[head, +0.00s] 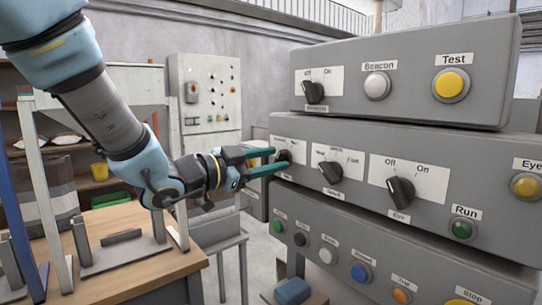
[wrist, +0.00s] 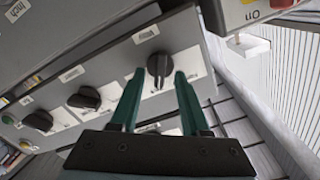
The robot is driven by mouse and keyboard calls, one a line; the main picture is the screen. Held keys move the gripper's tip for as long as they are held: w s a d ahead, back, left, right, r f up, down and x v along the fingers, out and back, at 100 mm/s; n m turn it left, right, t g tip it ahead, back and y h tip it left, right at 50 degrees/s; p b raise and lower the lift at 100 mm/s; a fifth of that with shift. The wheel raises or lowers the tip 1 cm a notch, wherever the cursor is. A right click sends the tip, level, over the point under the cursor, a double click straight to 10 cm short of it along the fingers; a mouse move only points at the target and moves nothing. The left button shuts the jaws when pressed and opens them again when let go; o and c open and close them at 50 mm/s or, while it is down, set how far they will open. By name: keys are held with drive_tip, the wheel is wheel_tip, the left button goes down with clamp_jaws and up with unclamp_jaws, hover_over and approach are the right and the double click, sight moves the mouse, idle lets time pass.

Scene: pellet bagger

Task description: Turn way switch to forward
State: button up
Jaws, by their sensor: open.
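The leftmost black rotary knob (head: 286,156) of the middle grey panel, on a white plate, is at my fingertips. Its label is too small to read surely, so I cannot confirm it is the way switch. My gripper (head: 279,160) has teal fingers, open, one on each side of this knob. In the wrist view the same knob (wrist: 159,66) sits between the tips of my gripper (wrist: 159,74), with a narrow gap showing on both sides. Its handle runs roughly along the fingers. The pointer's marked position cannot be read.
Two similar black knobs (head: 330,172) (head: 400,192) are to the right on the same panel, beside a green Run button (head: 462,229). An upper box (head: 410,75) overhangs above, and a sloped button panel (head: 390,265) lies below. A wooden table (head: 150,262) stands at left.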

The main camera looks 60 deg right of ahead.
drive_tip(key=shift+d, duration=0.1)
clamp_jaws()
idle(0.3)
